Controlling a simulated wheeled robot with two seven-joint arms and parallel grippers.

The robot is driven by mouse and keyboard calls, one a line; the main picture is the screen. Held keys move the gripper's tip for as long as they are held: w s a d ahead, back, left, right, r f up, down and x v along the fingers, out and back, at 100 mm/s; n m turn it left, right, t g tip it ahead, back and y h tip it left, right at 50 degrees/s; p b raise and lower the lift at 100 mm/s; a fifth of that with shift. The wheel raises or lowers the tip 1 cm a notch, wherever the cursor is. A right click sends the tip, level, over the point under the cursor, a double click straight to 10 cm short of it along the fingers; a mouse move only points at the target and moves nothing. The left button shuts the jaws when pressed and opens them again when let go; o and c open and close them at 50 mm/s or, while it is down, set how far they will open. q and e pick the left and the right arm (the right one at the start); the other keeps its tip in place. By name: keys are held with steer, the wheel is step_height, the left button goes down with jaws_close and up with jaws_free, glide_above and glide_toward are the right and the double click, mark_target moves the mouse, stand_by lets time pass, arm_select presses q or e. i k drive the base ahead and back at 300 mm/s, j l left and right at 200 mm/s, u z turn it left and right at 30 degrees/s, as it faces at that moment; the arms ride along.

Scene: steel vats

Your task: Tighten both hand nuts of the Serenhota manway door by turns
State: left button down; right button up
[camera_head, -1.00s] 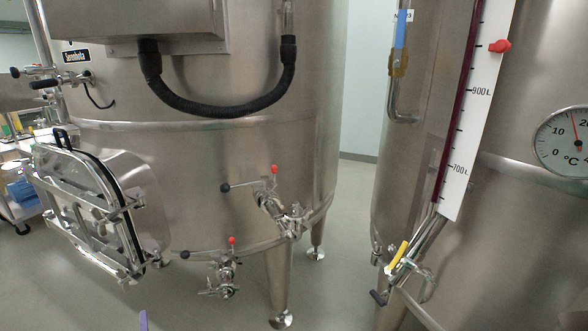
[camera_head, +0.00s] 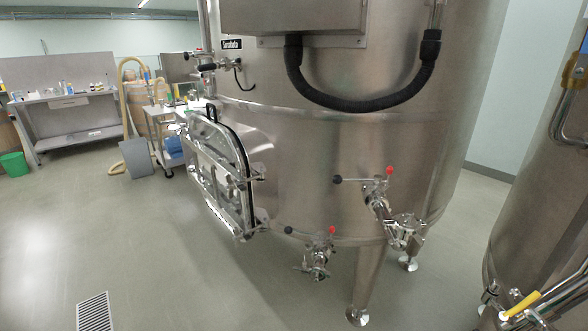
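The Serenhota vat (camera_head: 300,140) stands in the middle of the head view, with its small black name label (camera_head: 232,45) near the top left. Its manway door (camera_head: 222,172) is a steel door with a black-edged rim on the vat's lower left side, seen at a steep angle. Steel bars and fittings cross the door's face. The two hand nuts are too small to tell apart from these fittings. Neither of my grippers shows in this view.
Valves with red-tipped handles (camera_head: 377,190) and a lower valve (camera_head: 318,258) stick out from the vat. Steel legs (camera_head: 366,285) stand below. Another vat (camera_head: 530,190) is at the right. A workbench (camera_head: 70,110) and green bin (camera_head: 14,164) are far left. Floor at left is open, with a drain grate (camera_head: 95,312).

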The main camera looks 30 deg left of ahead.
mark_target(232, 184)
steer(key=u, duration=1.65)
steer(key=i+j+z, duration=0.1)
steer(key=z, duration=0.4)
steer(key=j+z, duration=0.1)
steer(key=z, duration=0.35)
steer(key=i+j+z, duration=0.1)
steer(key=z, duration=0.4)
steer(key=j+z, duration=0.25)
steer(key=z, duration=0.2)
steer(key=j+z, duration=0.2)
steer(key=z, duration=0.3)
steer(key=j+z, duration=0.15)
steer(key=z, duration=0.3)
steer(key=j+z, duration=0.15)
steer(key=z, duration=0.35)
steer(key=k, duration=0.05)
